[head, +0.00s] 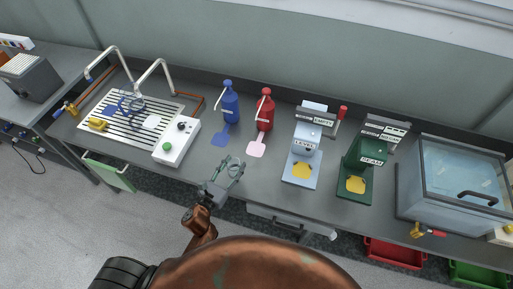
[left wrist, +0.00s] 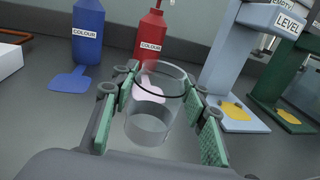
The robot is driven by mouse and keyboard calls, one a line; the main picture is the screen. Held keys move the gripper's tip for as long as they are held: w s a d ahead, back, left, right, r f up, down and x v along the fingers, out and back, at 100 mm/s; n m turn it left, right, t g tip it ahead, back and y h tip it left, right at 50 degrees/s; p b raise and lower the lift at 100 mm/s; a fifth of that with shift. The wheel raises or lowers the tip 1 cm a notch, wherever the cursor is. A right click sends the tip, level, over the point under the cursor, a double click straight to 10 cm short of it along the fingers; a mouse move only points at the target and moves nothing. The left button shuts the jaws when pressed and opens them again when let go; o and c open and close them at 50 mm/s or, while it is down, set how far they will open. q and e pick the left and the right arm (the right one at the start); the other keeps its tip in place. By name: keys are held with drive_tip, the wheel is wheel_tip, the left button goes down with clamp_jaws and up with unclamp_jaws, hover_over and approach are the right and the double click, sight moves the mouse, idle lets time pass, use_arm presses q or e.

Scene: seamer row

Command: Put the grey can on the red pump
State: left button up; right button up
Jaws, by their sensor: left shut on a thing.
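The red pump (head: 265,110) is a red bottle labelled COLOUR, standing at the back of the counter with a pink pad (head: 257,146) in front of it. In the left wrist view the red pump (left wrist: 151,38) stands straight ahead, and its pink pad (left wrist: 149,88) shows partly through the can. My left gripper (head: 229,176) is shut on a see-through greyish can (left wrist: 158,110) with a dark ring near its top. The can (head: 235,167) is near the counter's front edge, in front of the pad and a little left of it. My right gripper is out of view.
A blue pump (head: 229,102) with a blue pad (head: 221,139) stands left of the red one. A light-blue machine (head: 304,145) and a green machine (head: 364,160) stand to the right. A white button box (head: 176,141) is to the left. A glass-lidded tank (head: 450,213) is far right.

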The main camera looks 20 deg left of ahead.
use_arm(q)
drive_tip(key=f+x, duration=0.1)
drive_tip(key=x, duration=0.5)
drive_tip(key=f+x, duration=0.1)
drive_tip(key=x, duration=0.5)
drive_tip(key=f+x, duration=0.1)
drive_tip(key=x, duration=0.5)
drive_tip(key=shift+f, duration=0.25)
drive_tip(key=shift+s+f, duration=0.1)
drive_tip(key=shift+f, duration=0.1)
drive_tip(key=shift+f, duration=0.15)
drive_tip(key=o, duration=0.9)
